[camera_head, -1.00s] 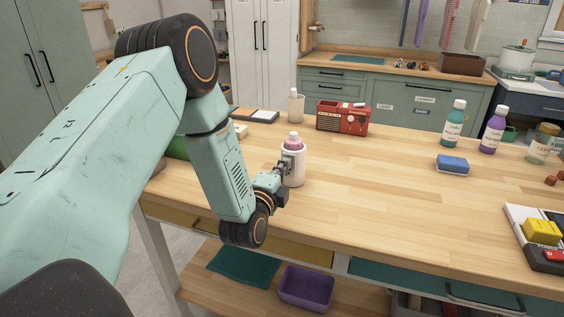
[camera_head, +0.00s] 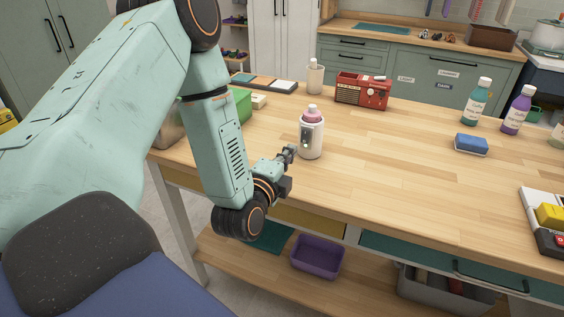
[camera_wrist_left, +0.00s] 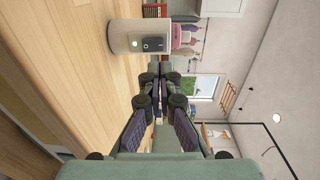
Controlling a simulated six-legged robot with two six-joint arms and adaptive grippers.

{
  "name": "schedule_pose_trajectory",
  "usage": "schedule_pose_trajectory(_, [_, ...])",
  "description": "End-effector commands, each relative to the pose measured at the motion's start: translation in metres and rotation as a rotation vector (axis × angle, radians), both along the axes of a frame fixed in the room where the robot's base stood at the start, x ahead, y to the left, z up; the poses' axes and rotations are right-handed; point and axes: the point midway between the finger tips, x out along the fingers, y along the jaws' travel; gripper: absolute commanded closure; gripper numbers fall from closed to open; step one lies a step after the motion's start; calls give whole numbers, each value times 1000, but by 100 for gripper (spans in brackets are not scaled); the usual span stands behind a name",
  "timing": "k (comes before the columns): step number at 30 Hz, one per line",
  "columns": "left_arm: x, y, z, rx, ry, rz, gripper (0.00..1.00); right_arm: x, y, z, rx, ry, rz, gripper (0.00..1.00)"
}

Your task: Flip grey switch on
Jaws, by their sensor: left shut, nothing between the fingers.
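A white cylindrical device (camera_head: 312,146) with a pink-topped bottle (camera_head: 312,114) in it stands upright near the table's front left. My right gripper is not in view.
A red radio (camera_head: 362,91) and a white bottle (camera_head: 315,77) stand behind the device. A green box (camera_head: 239,104) is behind my left arm. A blue sponge (camera_head: 471,143) lies to the right. The wooden table (camera_head: 400,170) between is clear.

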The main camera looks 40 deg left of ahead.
Motion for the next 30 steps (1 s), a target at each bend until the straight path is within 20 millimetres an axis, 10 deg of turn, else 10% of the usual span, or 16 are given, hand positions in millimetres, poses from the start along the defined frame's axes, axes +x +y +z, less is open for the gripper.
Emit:
schedule_pose_trajectory(9, [-38,-8,2,0,1,1,100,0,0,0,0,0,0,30])
schedule_pose_trajectory(30, [-40,-9,2,-25,-5,1,100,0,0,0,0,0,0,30])
